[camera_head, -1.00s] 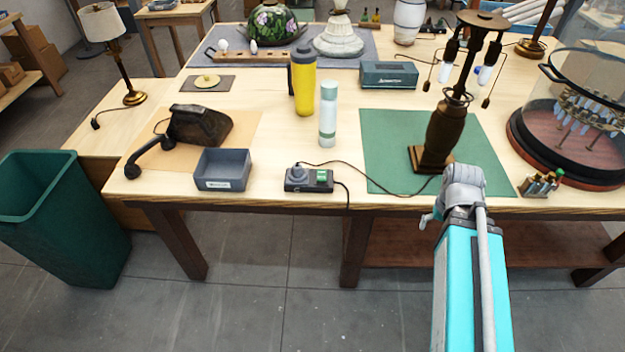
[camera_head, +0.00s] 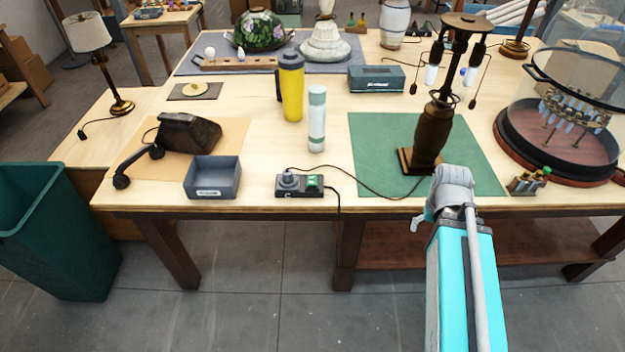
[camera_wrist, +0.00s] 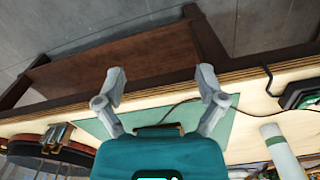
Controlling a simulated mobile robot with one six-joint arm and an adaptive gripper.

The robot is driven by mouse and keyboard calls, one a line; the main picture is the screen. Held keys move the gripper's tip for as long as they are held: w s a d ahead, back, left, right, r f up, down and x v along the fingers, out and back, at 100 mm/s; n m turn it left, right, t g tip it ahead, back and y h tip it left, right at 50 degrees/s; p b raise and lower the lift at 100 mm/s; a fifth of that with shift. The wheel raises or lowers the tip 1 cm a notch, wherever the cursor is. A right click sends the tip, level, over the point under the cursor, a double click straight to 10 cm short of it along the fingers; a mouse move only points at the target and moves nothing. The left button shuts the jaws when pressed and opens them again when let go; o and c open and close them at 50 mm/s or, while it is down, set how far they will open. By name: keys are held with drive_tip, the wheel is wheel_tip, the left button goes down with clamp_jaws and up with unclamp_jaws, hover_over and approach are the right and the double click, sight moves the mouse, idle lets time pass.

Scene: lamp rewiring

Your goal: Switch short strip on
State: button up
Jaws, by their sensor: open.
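In the wrist view part of the strip (camera_wrist: 300,93) shows at the right edge. My gripper (camera_head: 437,208) is at the table's front edge, right of the strip and apart from it. In the wrist view its two fingers (camera_wrist: 160,76) are spread with nothing between them.
A grey open box (camera_head: 213,194) stands left of the strip. A white-green bottle (camera_head: 317,125) and a yellow bottle (camera_head: 291,90) stand behind it. A green bin (camera_head: 60,230) stands on the floor at left.

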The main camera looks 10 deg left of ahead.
drive_tip(key=shift+w, duration=0.1)
drive_tip(key=c, duration=0.4)
drive_tip(key=shift+w+a+r, duration=0.1)
drive_tip(key=shift+w+a, duration=0.15)
drive_tip(key=shift+c, duration=1.2)
drive_tip(key=w+a+n, duration=0.1)
drive_tip(key=w+a+r+n+p, duration=0.1)
drive_tip(key=w, duration=0.1)
drive_tip(key=shift+a+n, duration=0.3)
drive_tip(key=shift+a, duration=0.05)
clamp_jaws()
drive_tip(key=w+a+r+n+p, duration=0.2)
drive_tip(key=w+a+n, duration=0.3)
drive_tip(key=a, duration=0.6)
drive_tip(key=w+a+r+n+g+p, duration=0.1)
drive_tip(key=w+a+n, duration=0.4)
drive_tip(key=a, duration=0.5)
drive_tip(key=w+a+r+n+p, duration=0.2)
drive_tip(key=w+a+n, duration=0.3)
drive_tip(key=a+n, duration=0.3)
drive_tip(key=a, duration=0.3)
drive_tip(key=shift+a+r+p, duration=0.35)
drive_tip(key=shift+r+p, duration=0.05)
